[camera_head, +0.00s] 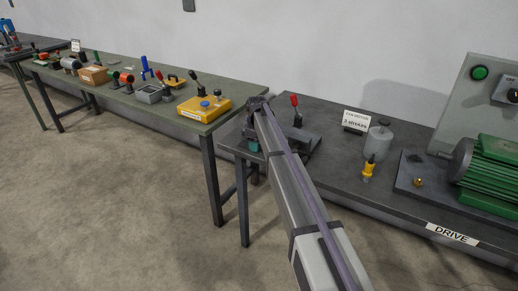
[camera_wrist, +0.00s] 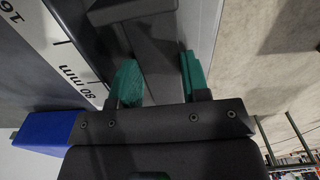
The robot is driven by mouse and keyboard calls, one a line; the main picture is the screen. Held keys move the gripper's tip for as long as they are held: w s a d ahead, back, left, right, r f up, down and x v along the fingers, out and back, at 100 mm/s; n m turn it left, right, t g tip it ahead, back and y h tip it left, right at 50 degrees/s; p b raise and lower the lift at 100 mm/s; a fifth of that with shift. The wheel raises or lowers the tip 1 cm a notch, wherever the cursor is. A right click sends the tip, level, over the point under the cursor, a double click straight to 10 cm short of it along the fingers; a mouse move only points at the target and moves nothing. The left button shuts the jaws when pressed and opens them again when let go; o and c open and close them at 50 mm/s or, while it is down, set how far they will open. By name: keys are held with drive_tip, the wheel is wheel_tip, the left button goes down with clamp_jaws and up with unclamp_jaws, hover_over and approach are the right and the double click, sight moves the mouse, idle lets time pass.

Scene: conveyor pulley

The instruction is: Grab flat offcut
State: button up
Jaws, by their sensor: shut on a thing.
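In the wrist view my gripper (camera_wrist: 158,80) has two green fingertips, one on each side of a dark grey flat bar (camera_wrist: 152,50). I take this bar to be the flat offcut. The gripper is shut on it. The bar's far end merges with dark parts at the top of the picture, so I cannot tell whether it touches anything there. In the head view my gripper (camera_head: 255,145) is at the left end of the dark bench, largely hidden by my arm. The offcut cannot be made out there.
A white scale marked 80 mm (camera_wrist: 75,75) and a blue block (camera_wrist: 45,132) lie left in the wrist view. On the dark bench (camera_head: 330,185), a red-handled device (camera_head: 300,135) stands beside my arm. A grey cylinder (camera_head: 378,142) and green motor (camera_head: 490,165) stand farther right.

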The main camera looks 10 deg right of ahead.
drive_tip(key=shift+c, duration=0.4)
wheel_tip(320, 180, up, 10)
drive_tip(key=p, duration=1)
drive_tip(key=shift+r, duration=0.2)
